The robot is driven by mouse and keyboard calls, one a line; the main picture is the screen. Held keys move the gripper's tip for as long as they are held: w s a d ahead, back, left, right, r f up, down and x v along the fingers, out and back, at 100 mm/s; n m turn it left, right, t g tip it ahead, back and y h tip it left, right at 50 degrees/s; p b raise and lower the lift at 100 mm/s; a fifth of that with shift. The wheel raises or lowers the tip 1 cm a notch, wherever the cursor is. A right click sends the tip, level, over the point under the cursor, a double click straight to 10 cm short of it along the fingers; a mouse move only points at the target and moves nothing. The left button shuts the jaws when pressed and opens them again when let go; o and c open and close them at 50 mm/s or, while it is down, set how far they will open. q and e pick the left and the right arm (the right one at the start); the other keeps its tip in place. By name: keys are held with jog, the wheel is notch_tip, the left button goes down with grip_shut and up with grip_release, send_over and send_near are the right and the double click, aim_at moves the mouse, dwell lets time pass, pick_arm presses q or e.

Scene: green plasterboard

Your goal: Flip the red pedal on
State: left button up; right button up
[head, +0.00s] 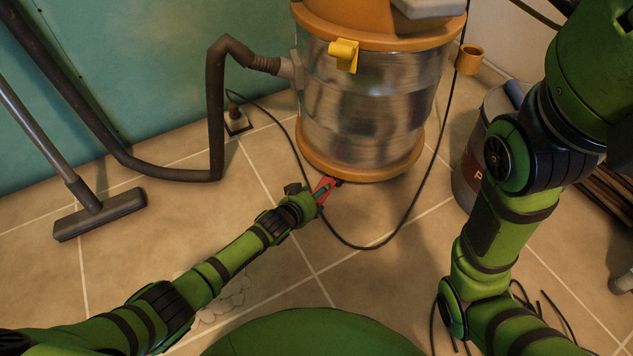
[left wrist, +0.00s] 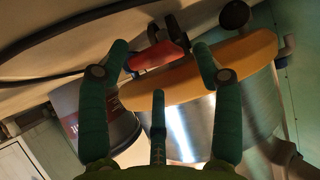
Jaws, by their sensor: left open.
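The red pedal (head: 324,184) is at the floor-side base of the shop vacuum (head: 365,95), which has a metal drum and orange rims. My left gripper (head: 316,194) is right at the pedal and partly covers it. In the left wrist view the red pedal (left wrist: 157,55) shows between the spread fingers of my left gripper (left wrist: 160,52), next to the vacuum's orange rim (left wrist: 215,70). The gripper is open; I cannot tell whether a finger touches the pedal. My right arm shows at the right, but its gripper is out of view.
A black cable (head: 355,247) loops on the tiled floor around the vacuum. A dark hose (head: 215,110) and floor nozzle (head: 100,214) are at the left. A paint bucket (head: 468,178) stands right of the vacuum. A socket (head: 237,124) is near the green wall. Open floor lies in front.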

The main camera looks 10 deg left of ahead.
pick_arm(q)
notch_tip(320, 180, up, 8)
jog(key=shift+w+f, duration=0.15)
dwell(0.6)
